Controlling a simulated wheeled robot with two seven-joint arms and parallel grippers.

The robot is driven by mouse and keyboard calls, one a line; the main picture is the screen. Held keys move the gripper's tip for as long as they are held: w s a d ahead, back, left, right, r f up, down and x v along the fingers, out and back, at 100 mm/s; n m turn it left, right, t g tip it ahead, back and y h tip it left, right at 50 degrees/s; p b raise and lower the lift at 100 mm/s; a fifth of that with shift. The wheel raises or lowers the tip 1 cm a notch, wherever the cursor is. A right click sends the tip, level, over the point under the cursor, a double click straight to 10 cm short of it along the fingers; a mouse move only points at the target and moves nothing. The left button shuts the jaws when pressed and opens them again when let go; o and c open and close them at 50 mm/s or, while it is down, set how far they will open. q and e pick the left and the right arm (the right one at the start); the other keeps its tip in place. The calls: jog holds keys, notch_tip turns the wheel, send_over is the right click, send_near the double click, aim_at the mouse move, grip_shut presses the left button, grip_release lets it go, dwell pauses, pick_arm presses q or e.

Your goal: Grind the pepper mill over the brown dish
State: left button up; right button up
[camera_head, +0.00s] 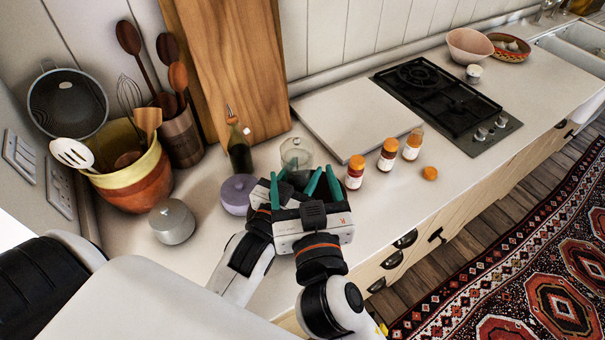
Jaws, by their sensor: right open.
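I cannot make out a pepper mill for certain; it may be hidden behind my grippers. No plain brown dish stands out either. A shallow reddish-brown patterned dish (522,57) sits at the far right back of the counter, well away from my grippers. My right gripper (306,186) is low over the front of the counter, its green fingers apart, with nothing visible held. My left gripper (265,190) is just behind and left of it, mostly covered, so its opening is unclear.
A purple lidded pot (237,195), a glass jar (296,152) and a dark bottle (239,150) stand close by my grippers. Several orange-capped spice jars (387,156) stand to the right. A white board (352,120) and black hob (435,95) lie behind.

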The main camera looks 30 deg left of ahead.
jog(key=shift+s+r+n+g+y, duration=0.1)
jog(key=shift+r+n+g+y, duration=0.1)
jog(key=shift+n+y, duration=0.3)
jog(key=shift+s+r+n+g+y, duration=0.1)
jog(key=shift+n+g+y, duration=0.1)
jog(key=shift+n+y, duration=0.25)
jog(key=n+g+y, duration=0.4)
jog(key=n+g, duration=0.3)
send_near(286, 141)
jog(key=shift+m, duration=0.25)
jog(key=x, duration=0.5)
jog(key=f+x, duration=0.1)
jog(key=x, duration=0.2)
jog(key=shift+w, duration=0.25)
jog(key=shift+d, duration=0.1)
jog(key=c, duration=1)
jog(key=shift+t, duration=0.4)
